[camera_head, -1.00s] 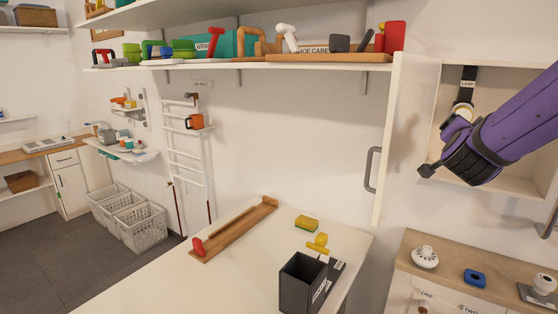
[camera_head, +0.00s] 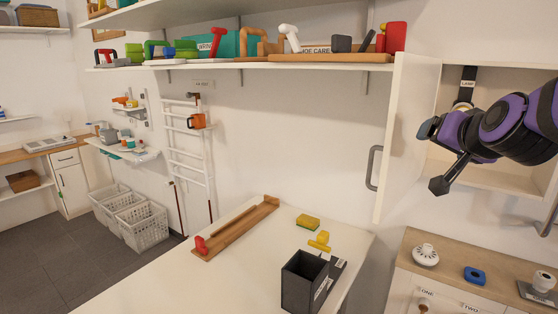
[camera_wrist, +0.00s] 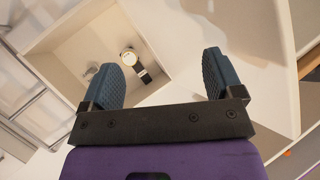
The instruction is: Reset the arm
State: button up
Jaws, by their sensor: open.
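My purple and black arm reaches in from the right in the head view, in front of the open wall cabinet. My gripper (camera_head: 434,157) is open, with its dark fingers apart and nothing between them. In the wrist view, my gripper (camera_wrist: 171,58) shows two blue-grey padded fingers spread wide. Beyond the fingers is the white cabinet interior (camera_wrist: 75,45), holding a small round white item with a black strap-like part (camera_wrist: 140,68). In the head view, a black piece labelled LAMP (camera_head: 467,84) shows in the cabinet; my arm hides what is below it.
The open cabinet door (camera_head: 408,130) stands left of my gripper. A long shelf (camera_head: 240,63) with shoe-care items runs along the wall. Below are a white table (camera_head: 170,285) with a black box (camera_head: 303,282), and a wooden-topped cabinet (camera_head: 450,262) with small items.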

jog(key=s+a+f+n+g, duration=0.1)
jog(key=s+f+n+g, duration=0.1)
jog(key=s, duration=0.8)
jog(key=s+a+f+n+g+y, duration=0.1)
jog(key=s+n+g, duration=0.3)
jog(key=s, duration=0.7)
jog(key=f+g, duration=0.1)
jog(key=g, duration=0.1)
jog(key=shift+s+f+g, duration=0.2)
jog(key=shift+s+g, duration=0.1)
